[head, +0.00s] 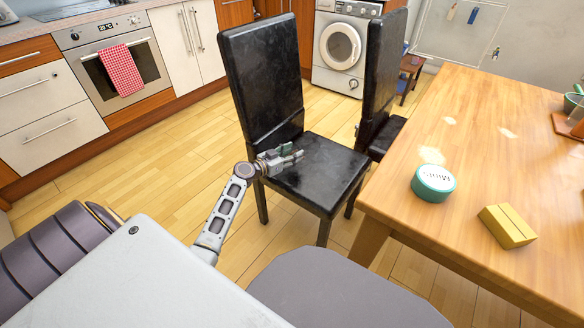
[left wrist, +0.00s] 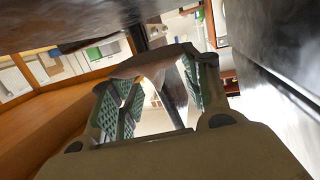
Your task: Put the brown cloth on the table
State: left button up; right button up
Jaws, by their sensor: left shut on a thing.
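My left gripper (head: 283,156) is at the seat of the near black chair, beside its backrest. In the left wrist view, a dull brown, draped piece that looks like the brown cloth (left wrist: 155,63) spans between the green-padded fingers, and the gripper is shut on it. In the head view I cannot make out the cloth at the gripper. The wooden table (head: 480,150) stands to the right of the chair, apart from the gripper. My right gripper is not in view.
The near black chair (head: 322,175) stands between my left gripper and the table, with a second black chair (head: 381,75) behind. On the table are a teal round tin (head: 433,184) and a yellow block (head: 507,227). A red checked towel (head: 119,70) hangs on the oven.

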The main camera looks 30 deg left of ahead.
aim_at(292, 170)
pick_arm(q)
jog(key=shift+f, duration=0.8)
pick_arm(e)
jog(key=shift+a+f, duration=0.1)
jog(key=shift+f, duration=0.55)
pick_arm(q)
jog(key=shift+f, duration=0.1)
notch_tip(292, 170, down, 2)
jog(key=shift+f+b, duration=0.15)
jog(key=shift+b, duration=0.6)
jog(key=shift+f+b, duration=0.75)
jog(key=shift+f, duration=0.3)
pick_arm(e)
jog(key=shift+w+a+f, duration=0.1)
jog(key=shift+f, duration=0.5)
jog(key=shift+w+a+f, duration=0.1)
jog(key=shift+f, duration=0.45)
pick_arm(q)
jog(key=o, duration=0.9)
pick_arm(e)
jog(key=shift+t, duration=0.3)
